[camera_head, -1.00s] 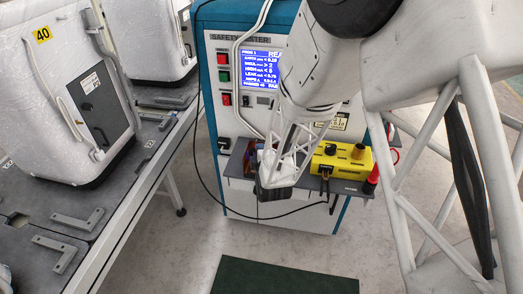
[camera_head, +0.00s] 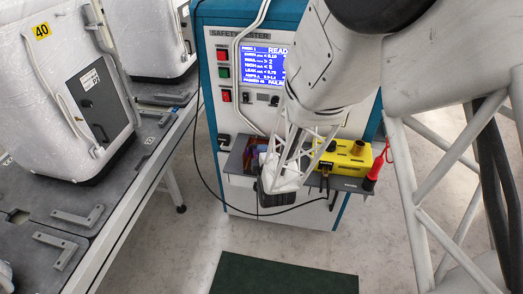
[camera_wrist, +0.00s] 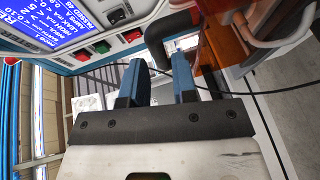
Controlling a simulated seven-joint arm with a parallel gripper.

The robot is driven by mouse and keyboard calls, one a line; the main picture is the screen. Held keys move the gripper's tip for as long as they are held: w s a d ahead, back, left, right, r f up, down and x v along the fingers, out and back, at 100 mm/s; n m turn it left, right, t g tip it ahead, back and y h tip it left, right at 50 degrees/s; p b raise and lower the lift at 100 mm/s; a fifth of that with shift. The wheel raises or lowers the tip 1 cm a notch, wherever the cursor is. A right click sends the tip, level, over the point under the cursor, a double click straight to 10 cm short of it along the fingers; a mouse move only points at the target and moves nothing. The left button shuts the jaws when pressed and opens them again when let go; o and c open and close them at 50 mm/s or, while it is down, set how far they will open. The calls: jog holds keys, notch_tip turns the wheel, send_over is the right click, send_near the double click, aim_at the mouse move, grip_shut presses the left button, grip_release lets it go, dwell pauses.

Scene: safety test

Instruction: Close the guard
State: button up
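An orange-brown, partly see-through panel (camera_head: 251,150), which looks like the guard, is on the grey shelf at the front of the safety tester (camera_head: 225,110). My wrist partly covers it in the head view. In the wrist view the orange-brown panel (camera_wrist: 207,62) stands at upper right, just beyond and right of my fingers. Whether it is raised or lowered I cannot tell. My gripper (camera_wrist: 160,72) shows two blue fingers apart, with nothing seen held between them. In the head view my wrist is over the shelf's left part and the fingertips are hidden.
A yellow box (camera_head: 345,157) with knobs and a red probe (camera_head: 374,171) sit on the shelf's right part. A black cable (camera_head: 205,170) loops in front of the tester. A bench with wrapped white units (camera_head: 70,90) stands left. A green mat (camera_head: 280,275) lies on the floor.

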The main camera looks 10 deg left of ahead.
jog(key=shift+v, duration=2.2)
jog(key=s+d+r+m+g+h, duration=0.3)
jog(key=d+r+m+g+h, duration=0.15)
jog(key=d+r+m, duration=0.8)
jog(key=s+d+r+m+g+h, duration=0.1)
jog(key=s+d+r+m+g, duration=0.3)
jog(key=s, duration=0.7)
jog(key=s+d+r+m+g+h, duration=0.1)
jog(key=s+d+r+m+g, duration=0.2)
jog(key=s+d+r+m, duration=0.2)
jog(key=s+d+r, duration=0.3)
jog(key=s+d, duration=0.4)
jog(key=d, duration=0.1)
jog(key=shift+d+g, duration=0.3)
jog(key=shift+g, duration=0.05)
